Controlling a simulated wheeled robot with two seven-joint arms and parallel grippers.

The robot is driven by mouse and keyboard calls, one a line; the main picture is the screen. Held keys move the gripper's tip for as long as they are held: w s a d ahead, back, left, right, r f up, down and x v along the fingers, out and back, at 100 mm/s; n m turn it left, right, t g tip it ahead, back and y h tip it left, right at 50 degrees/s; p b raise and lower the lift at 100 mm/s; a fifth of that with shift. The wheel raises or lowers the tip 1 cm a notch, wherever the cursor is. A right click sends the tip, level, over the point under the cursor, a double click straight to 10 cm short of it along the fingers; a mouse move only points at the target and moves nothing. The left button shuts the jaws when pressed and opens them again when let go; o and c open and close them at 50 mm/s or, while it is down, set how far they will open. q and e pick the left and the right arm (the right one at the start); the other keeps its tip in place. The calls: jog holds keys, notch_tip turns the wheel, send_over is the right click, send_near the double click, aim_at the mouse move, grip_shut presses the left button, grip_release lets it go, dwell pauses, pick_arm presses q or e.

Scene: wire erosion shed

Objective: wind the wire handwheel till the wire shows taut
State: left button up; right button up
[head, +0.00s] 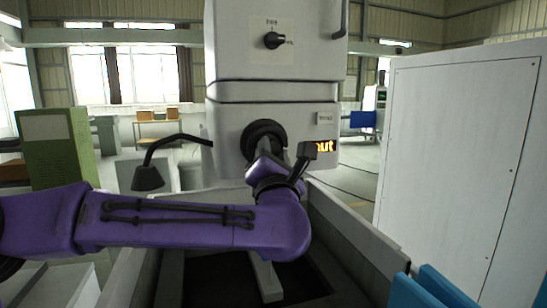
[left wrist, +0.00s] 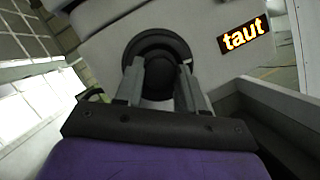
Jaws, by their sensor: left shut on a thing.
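The wire handwheel (head: 262,133) is a black round wheel on the front of the white machine head (head: 226,134). In the left wrist view the handwheel (left wrist: 160,44) fills the space ahead of my left gripper (left wrist: 162,82). The gripper's two grey fingers are shut on the wheel's black middle part. In the head view my purple left arm hides the lower part of the wheel and the fingertips. A lit sign (head: 325,147) right of the wheel is partly covered by my arm; in the left wrist view the sign (left wrist: 244,35) reads "taut" in full. My right gripper is not in view.
A black rotary knob (head: 274,40) sits higher on the machine. The open tank's grey wall (head: 345,230) runs below and right. A large white cabinet (head: 460,160) stands at right, a black lamp (head: 148,178) at left. Blue objects (head: 430,288) are at bottom right.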

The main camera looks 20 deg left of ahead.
pick_arm(q)
jog(key=shift+a+r+m+h, duration=0.1)
jog(key=shift+m+h, duration=0.6)
jog(key=shift+m, duration=0.8)
jog(key=o, duration=1)
jog(key=shift+o, duration=0.2)
jog(key=shift+a, duration=0.15)
